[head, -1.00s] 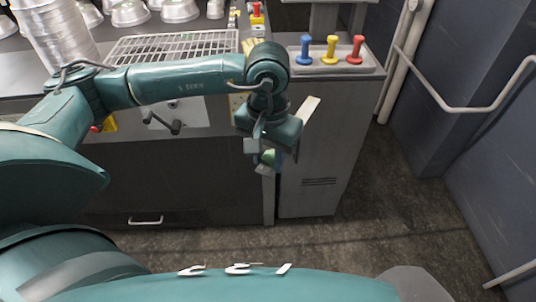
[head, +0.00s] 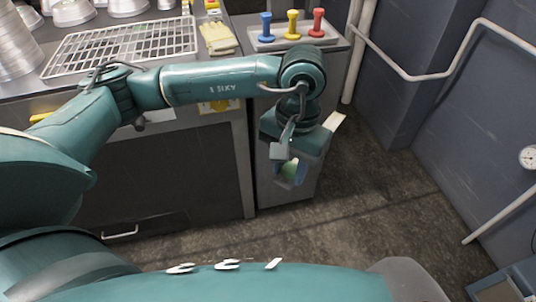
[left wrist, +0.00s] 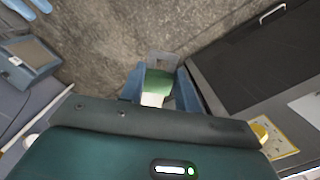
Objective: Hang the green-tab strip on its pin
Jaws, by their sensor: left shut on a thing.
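My left gripper (head: 287,163) hangs in front of the grey cabinet, below its top. It is shut on the green-tab strip, whose green part (head: 293,171) shows between the fingers. In the left wrist view the green tab (left wrist: 158,82) sits between the blue fingers, with a pale part below it and a grey end above. A pale flat piece (head: 335,122) sticks out beside the gripper; I cannot tell whether it belongs to the strip. I cannot make out a pin for the strip in these views. My right gripper is not in view.
Blue, yellow and red knobs (head: 292,24) stand on a tray on the cabinet. A wire rack (head: 120,48), a yellow cloth (head: 219,38) and metal pans (head: 72,12) are on the counter. A pipe rail (head: 430,77) and a gauge (head: 529,157) are on the right wall.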

